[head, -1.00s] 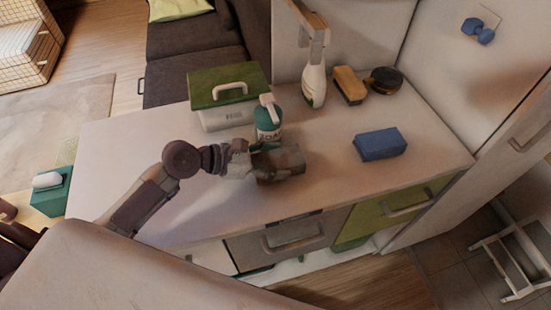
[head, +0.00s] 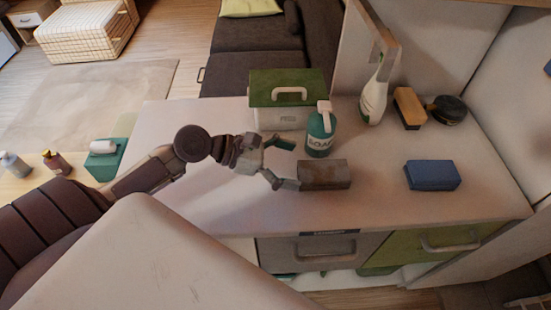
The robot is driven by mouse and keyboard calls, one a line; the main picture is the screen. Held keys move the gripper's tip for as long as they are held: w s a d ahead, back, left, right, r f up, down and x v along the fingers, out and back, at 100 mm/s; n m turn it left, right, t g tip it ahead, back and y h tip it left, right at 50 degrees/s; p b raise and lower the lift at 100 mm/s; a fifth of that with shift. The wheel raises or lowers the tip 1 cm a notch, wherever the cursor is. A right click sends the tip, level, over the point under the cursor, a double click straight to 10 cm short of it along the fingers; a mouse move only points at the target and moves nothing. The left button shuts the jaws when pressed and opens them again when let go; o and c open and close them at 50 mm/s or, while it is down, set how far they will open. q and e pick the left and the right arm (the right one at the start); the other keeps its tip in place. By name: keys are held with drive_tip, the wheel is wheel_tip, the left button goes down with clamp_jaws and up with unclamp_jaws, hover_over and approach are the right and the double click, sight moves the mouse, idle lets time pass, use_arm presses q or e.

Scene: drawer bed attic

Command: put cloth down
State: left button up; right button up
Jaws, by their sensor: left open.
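A brown folded cloth (head: 326,175), block-shaped, lies on the pale countertop (head: 390,205) near its front edge. My left gripper (head: 284,165) is open just left of the cloth, with its fingers spread. Its nearer fingertip is close to the cloth's left end; I cannot tell whether they touch. Its farther finger points toward the soap bottle (head: 320,135). Nothing is between the fingers. My right gripper is not in view.
A green-lidded box (head: 288,103) stands behind the soap bottle. A spray bottle (head: 374,98), a yellow-brown brush (head: 408,108) and a dark round item (head: 446,109) stand at the back right. A blue block (head: 432,176) lies right of the cloth, with clear counter between them.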

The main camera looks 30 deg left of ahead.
use_arm(q)
drive_tip(key=shift+v, duration=2.2)
